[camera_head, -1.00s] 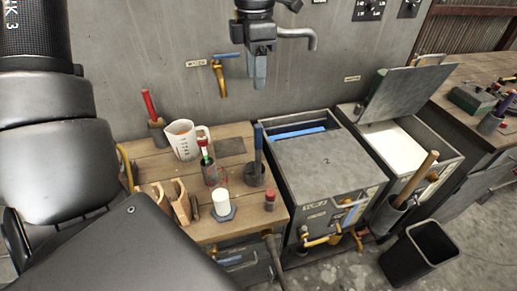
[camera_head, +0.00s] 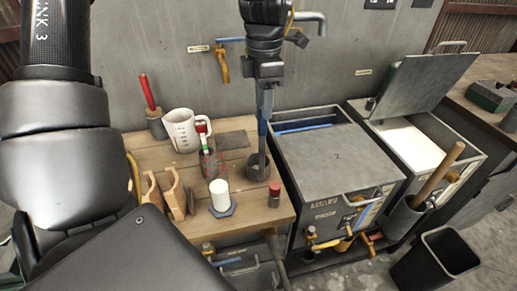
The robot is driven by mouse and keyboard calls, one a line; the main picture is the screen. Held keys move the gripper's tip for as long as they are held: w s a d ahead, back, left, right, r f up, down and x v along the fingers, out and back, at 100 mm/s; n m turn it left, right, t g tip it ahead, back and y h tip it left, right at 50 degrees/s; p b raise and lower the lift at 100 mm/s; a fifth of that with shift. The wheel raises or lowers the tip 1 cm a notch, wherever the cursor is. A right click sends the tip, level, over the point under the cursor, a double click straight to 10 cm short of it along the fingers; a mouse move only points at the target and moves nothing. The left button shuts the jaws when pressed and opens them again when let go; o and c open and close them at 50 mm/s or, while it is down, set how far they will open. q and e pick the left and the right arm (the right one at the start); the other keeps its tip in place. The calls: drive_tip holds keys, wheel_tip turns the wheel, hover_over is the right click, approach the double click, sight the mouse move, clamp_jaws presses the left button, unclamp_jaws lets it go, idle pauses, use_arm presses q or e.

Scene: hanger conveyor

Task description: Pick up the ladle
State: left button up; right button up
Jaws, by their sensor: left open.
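My left gripper (camera_head: 265,112) points down from the top, directly over and in line with this handle. Its fingers are seen nearly edge-on and cover the handle's upper part. It is open, and I cannot tell whether the handle is between the fingers. My right gripper is not in view.
The worktop (camera_head: 155,160) also holds a white measuring jug (camera_head: 181,131), a red-handled tool (camera_head: 147,92), a white cylinder (camera_head: 219,195), wooden pieces (camera_head: 173,194) and a red-capped bottle (camera_head: 274,194). A grey lidded tank (camera_head: 335,160) stands close right. A black bin (camera_head: 436,262) is on the floor.

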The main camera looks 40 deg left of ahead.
sight(262, 135)
use_arm(q)
drive_tip(key=shift+f, duration=0.15)
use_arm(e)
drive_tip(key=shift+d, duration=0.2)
use_arm(q)
drive_tip(key=shift+f, duration=0.3)
wheel_tip(262, 135, down, 4)
drive_tip(key=shift+a+r+p, duration=0.15)
drive_tip(key=shift+r+p, duration=0.05)
drive_tip(key=shift+p, duration=0.3)
drive_tip(key=shift+a+f, duration=0.1)
drive_tip(key=shift+f, duration=0.4)
drive_tip(key=shift+c, duration=0.8)
clamp_jaws()
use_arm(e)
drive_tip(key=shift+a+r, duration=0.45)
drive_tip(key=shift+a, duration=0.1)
use_arm(q)
drive_tip(key=shift+r, duration=0.15)
